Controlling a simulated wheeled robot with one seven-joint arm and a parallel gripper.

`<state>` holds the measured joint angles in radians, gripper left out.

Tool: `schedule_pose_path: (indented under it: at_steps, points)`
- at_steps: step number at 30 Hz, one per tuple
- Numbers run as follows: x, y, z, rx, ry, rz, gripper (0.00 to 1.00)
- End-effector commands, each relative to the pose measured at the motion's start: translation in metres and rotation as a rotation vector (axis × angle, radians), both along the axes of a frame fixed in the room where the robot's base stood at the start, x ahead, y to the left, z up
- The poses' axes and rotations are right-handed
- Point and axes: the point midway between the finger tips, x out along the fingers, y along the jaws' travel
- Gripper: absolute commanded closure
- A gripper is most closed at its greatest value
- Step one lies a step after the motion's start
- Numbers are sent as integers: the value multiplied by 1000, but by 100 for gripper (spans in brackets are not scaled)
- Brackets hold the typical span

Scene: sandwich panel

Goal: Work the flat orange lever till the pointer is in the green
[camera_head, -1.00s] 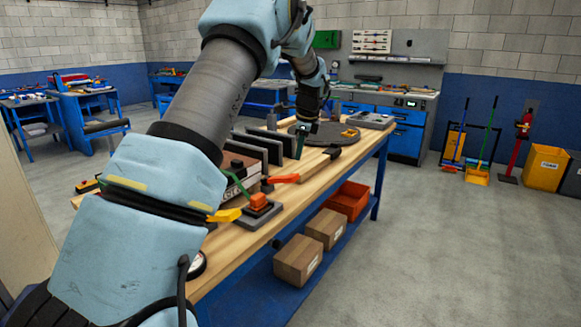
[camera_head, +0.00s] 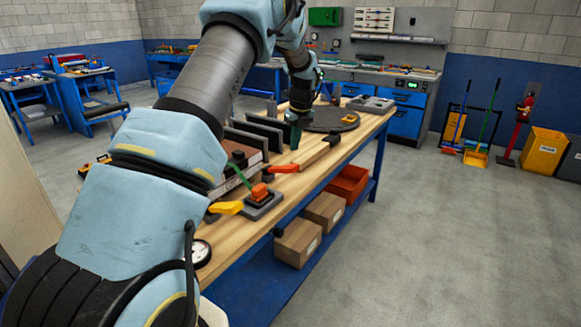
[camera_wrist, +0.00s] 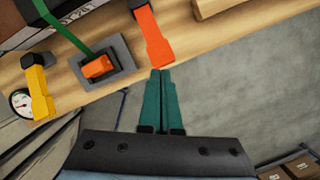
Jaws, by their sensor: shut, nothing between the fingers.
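My gripper (camera_head: 295,138) has teal fingers, shut together and empty. In the wrist view, the fingertips (camera_wrist: 161,72) are right by the lever's near end; I cannot tell whether they touch it. A round white gauge (camera_head: 201,253) is at the bench's near edge, partly hidden by my arm. In the wrist view the gauge (camera_wrist: 20,101) is too small to read its pointer.
A yellow handle (camera_head: 228,208) and an orange block on a grey plate (camera_head: 262,205) sit left of the lever. A green lever (camera_head: 240,175) and dark upright panels (camera_head: 245,140) stand behind. Boxes (camera_head: 298,243) are on the lower shelf.

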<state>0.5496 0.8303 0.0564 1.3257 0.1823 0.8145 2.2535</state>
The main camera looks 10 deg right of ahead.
Motion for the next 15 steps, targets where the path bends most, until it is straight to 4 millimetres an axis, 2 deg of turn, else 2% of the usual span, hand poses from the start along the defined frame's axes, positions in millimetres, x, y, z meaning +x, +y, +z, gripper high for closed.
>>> schedule_pose_path:
  at_steps: [8,15]
  points:
    - [2,1,-12,1,0,0,100]
    - [8,2,-39,0,1,1,100]
